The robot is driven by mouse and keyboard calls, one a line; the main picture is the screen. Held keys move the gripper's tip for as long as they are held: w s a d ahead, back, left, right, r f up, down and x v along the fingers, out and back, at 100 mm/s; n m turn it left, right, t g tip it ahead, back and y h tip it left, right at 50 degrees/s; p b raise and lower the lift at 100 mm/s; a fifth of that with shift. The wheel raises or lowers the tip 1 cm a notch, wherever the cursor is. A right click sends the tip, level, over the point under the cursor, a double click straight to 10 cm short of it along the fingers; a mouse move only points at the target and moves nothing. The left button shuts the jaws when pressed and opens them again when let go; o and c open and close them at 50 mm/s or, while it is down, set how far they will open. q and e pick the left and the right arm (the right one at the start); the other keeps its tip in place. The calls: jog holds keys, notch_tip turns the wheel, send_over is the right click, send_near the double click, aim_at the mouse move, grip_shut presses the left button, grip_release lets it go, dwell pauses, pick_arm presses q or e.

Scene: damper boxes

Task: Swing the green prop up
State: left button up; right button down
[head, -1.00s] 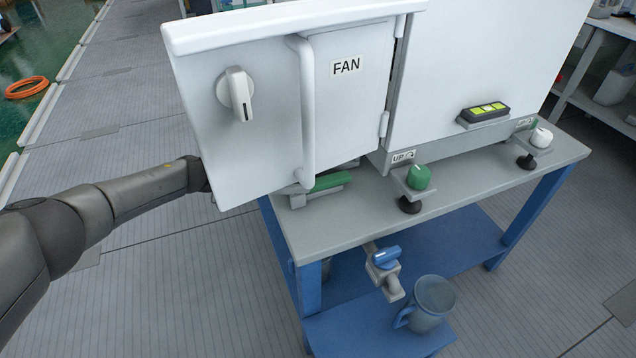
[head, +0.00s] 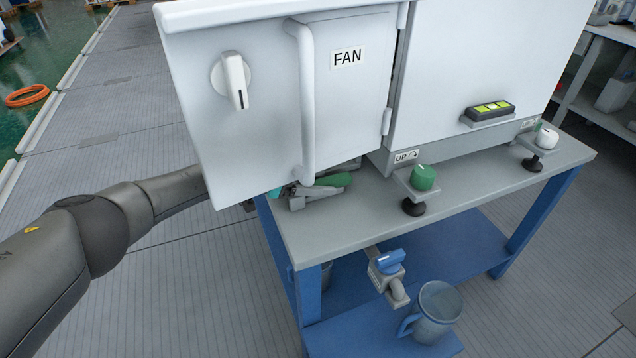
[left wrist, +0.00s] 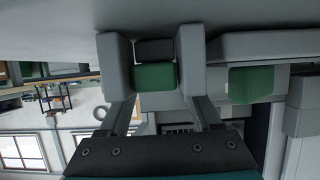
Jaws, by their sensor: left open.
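The green prop (head: 333,180) is a green-handled lever on a grey bracket, lying low on the table top beneath the open FAN door; the door hides part of it. My left arm reaches in behind that door, which hides most of my left gripper in the head view. In the left wrist view my left gripper (left wrist: 153,48) is open, its two grey fingers on either side of a green block (left wrist: 155,78). I cannot tell whether they touch it. A second green piece (left wrist: 250,84) shows to the right. My right gripper is not in view.
A green knob (head: 422,177) by an UP label and a white knob (head: 546,137) stand along the table front (head: 470,195). A blue valve (head: 390,261) and a mug (head: 436,310) are below.

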pick_arm(q)
grip_shut()
dwell(0.6)
dwell(0.9)
